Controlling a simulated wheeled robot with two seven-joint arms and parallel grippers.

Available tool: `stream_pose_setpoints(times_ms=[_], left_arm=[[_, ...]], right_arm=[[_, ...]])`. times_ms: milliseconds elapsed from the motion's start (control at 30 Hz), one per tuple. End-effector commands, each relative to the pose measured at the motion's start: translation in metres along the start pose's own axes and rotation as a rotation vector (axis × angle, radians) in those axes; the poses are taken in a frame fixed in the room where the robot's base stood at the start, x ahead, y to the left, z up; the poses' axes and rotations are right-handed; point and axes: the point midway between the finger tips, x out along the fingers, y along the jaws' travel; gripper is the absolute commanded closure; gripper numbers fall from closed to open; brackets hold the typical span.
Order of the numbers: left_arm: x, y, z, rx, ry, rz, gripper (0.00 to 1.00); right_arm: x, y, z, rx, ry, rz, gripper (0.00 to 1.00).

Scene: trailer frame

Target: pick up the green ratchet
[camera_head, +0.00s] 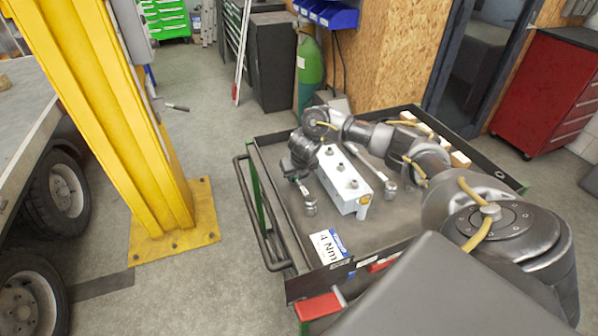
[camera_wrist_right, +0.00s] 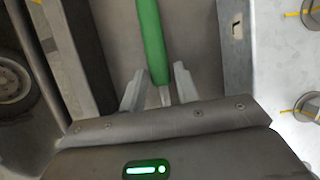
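The green ratchet's handle (camera_wrist_right: 150,40) runs down from the top edge of the right wrist view, with a short silver shaft at its lower end. My right gripper (camera_wrist_right: 160,92) is open, its two fingers on either side of the handle's lower end with a gap to each. In the head view my right gripper (camera_head: 300,172) points down at the tray's left part, beside the white block. A silver ratchet head (camera_head: 310,207) shows just below it; no green handle shows there, as my gripper and wrist cover that spot. My left gripper is not in view.
The dark tray (camera_head: 385,232) of a cart holds a white block (camera_head: 345,182) with several silver sockets. Another silver ratchet head (camera_head: 389,188) lies right of the block. A "4 Nm" label (camera_head: 328,246) lies at the front. A yellow pillar (camera_head: 115,120) stands left.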

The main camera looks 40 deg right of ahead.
Motion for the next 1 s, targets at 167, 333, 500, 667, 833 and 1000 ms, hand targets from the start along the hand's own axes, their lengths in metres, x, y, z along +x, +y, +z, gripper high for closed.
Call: stream_pose_setpoints(times_ms=[167,333,500,667,833,1000], left_arm=[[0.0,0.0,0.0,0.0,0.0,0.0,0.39],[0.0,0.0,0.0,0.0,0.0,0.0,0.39],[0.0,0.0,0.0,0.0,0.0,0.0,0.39],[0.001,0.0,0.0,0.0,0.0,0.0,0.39],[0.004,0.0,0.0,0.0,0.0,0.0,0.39],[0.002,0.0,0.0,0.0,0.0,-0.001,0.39]], right_arm=[[0.0,0.0,0.0,0.0,0.0,0.0,0.93],[0.0,0.0,0.0,0.0,0.0,0.0,1.0],[-0.001,0.0,0.001,0.001,-0.002,0.001,1.0],[-0.003,0.0,0.002,0.001,-0.003,0.001,1.0],[-0.016,0.001,0.008,0.0,-0.006,0.003,1.0],[-0.047,0.006,0.01,-0.005,-0.005,0.005,1.0]])
